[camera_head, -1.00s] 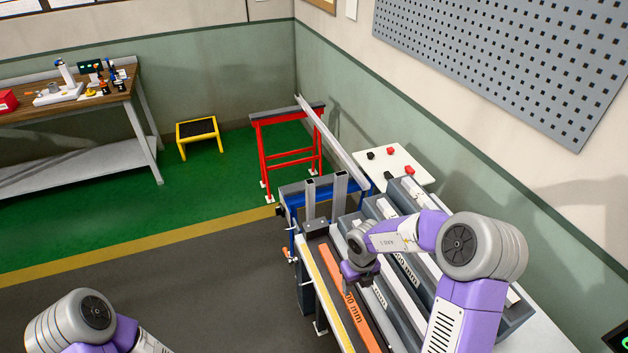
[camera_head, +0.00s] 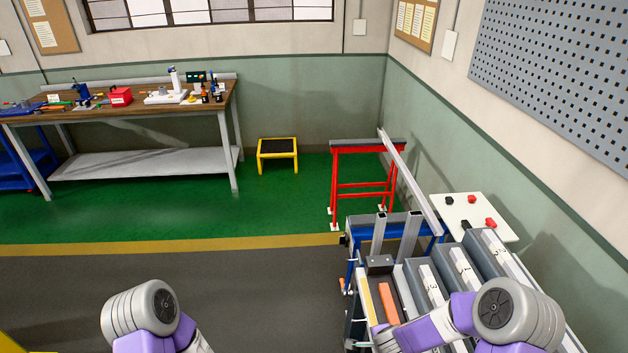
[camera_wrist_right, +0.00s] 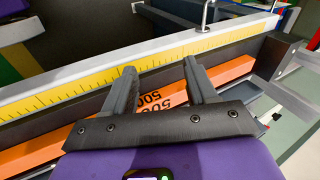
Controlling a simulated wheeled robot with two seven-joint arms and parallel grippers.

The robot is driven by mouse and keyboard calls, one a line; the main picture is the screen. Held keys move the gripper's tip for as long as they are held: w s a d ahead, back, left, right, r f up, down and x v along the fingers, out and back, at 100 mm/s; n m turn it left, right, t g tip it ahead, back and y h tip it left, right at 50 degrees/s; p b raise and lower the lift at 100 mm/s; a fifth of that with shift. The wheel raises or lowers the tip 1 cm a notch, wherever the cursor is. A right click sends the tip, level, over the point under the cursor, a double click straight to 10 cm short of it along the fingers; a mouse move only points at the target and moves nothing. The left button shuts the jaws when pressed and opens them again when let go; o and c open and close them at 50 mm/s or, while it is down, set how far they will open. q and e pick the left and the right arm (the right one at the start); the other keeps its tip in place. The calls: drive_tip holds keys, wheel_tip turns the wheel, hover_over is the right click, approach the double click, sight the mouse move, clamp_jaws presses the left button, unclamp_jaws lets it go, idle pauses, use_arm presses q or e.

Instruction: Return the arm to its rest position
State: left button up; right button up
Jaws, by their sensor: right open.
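My right arm (camera_head: 515,318) reaches in from the lower right over the bench. Its gripper is at or below the bottom edge of the head view. In the right wrist view, my right gripper (camera_wrist_right: 160,78) is open, with its two dark fingers apart and nothing held. An orange bar (camera_wrist_right: 35,155) marked 500 lies behind and between the fingers; whether they touch it cannot be told. The bar also shows in the head view (camera_head: 389,303). My left arm (camera_head: 145,315) shows at the lower left; its gripper is out of view.
A yellow scale (camera_wrist_right: 160,55) runs alongside the bar. Grey racks (camera_head: 480,250) with profiles stand right of it. A white panel with red and black knobs (camera_head: 465,213), a red stand (camera_head: 365,170) and a long rail (camera_head: 410,185) lie beyond. The floor left of the bench is clear.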

drive_tip(key=s+a+f+n+g+y, duration=0.1)
drive_tip(key=s+a+f+n, duration=0.2)
drive_tip(key=s, duration=0.3)
drive_tip(key=s+a+f+n+g+y+b, duration=0.1)
drive_tip(key=s+a+f+n+g+y, duration=0.1)
drive_tip(key=s+n, duration=0.4)
drive_tip(key=s+a+f+n+g+y+b, duration=0.1)
drive_tip(key=s+a+f+n, duration=0.2)
drive_tip(key=s+f+n, duration=0.1)
drive_tip(key=s+f, duration=0.1)
drive_tip(key=s, duration=0.1)
drive_tip(key=shift+s+a+n+g+y, duration=0.3)
drive_tip(key=shift+g+y, duration=0.1)
drive_tip(key=shift+f, duration=0.15)
